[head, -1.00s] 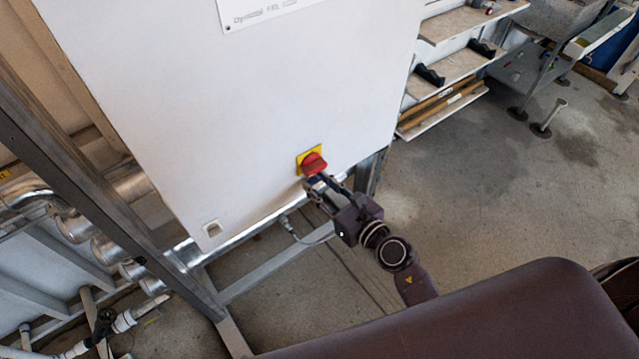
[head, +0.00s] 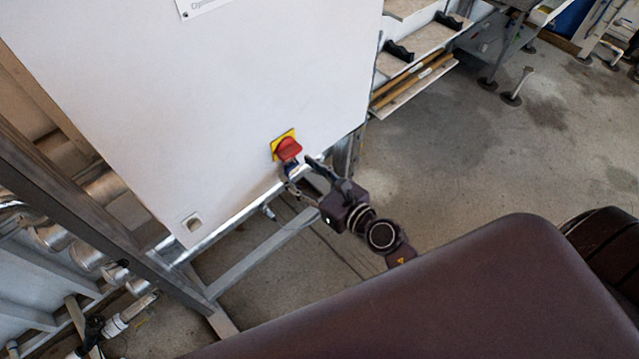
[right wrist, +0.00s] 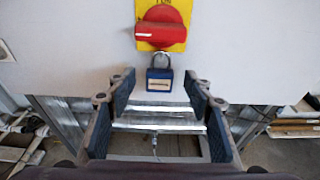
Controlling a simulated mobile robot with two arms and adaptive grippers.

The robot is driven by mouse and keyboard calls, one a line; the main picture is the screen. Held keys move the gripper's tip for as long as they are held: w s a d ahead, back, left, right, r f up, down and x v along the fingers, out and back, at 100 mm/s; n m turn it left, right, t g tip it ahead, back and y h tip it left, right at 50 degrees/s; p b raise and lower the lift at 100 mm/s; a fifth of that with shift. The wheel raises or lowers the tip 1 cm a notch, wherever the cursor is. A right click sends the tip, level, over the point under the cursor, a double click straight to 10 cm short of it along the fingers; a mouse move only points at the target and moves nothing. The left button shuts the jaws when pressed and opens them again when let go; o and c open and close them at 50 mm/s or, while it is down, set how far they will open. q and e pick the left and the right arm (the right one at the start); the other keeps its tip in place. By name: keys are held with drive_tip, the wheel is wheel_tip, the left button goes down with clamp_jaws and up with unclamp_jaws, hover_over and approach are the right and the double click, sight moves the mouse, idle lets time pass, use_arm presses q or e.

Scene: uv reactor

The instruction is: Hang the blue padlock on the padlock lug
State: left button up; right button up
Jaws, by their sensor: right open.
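The blue padlock (right wrist: 159,80) hangs upright below the red rotary switch handle (right wrist: 163,25) on its yellow plate (right wrist: 175,44). Its shackle reaches up to the lower edge of the handle; the lug itself is too small to make out. In the head view the padlock (head: 291,169) is a small blue patch under the red handle (head: 288,148). My right gripper (head: 299,173) is open and faces the padlock. In the right wrist view its fingers stand to either side, with visible gaps, and do not touch it. My left gripper is not in view.
The white cabinet (head: 200,110) stands on a metal frame (head: 255,265). A small square fitting (head: 192,222) is at its lower left. Shelves (head: 415,85) with black-handled tools stand at the right. The floor right of the cabinet is largely clear.

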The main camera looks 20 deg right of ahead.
drive_tip(key=v, duration=1)
drive_tip(key=shift+s, duration=0.1)
drive_tip(key=s+d+f+m+g+h+b, duration=0.15)
drive_tip(key=d+f+m, duration=0.35)
drive_tip(key=f, duration=0.6)
drive_tip(key=s+d+f+m+g+h+b, duration=0.1)
drive_tip(key=s+d+f+m+g+h, duration=0.15)
drive_tip(key=f+m, duration=0.7)
drive_tip(key=s+d+f+m+g+h+b, duration=0.1)
drive_tip(key=s+d+f+m+g+h, duration=0.25)
drive_tip(key=f, duration=0.95)
drive_tip(key=s+f+m+g+y+b, duration=0.1)
drive_tip(key=s+f+m+g+b, duration=0.1)
drive_tip(key=s+f+m, duration=0.95)
drive_tip(key=s+a+f+m+g, duration=0.2)
drive_tip(key=s+a+f+m, duration=0.1)
drive_tip(key=s, duration=0.4)
drive_tip(key=s+a+f+m+g+y+b, duration=0.1)
drive_tip(key=s+a+f+m+g, duration=0.1)
drive_tip(key=s+f+m, duration=0.3)
wheel_tip(320, 180, down, 3)
drive_tip(key=shift+s+a+f, duration=0.15)
drive_tip(key=shift+s+a, duration=0.3)
drive_tip(key=shift+s, duration=0.75)
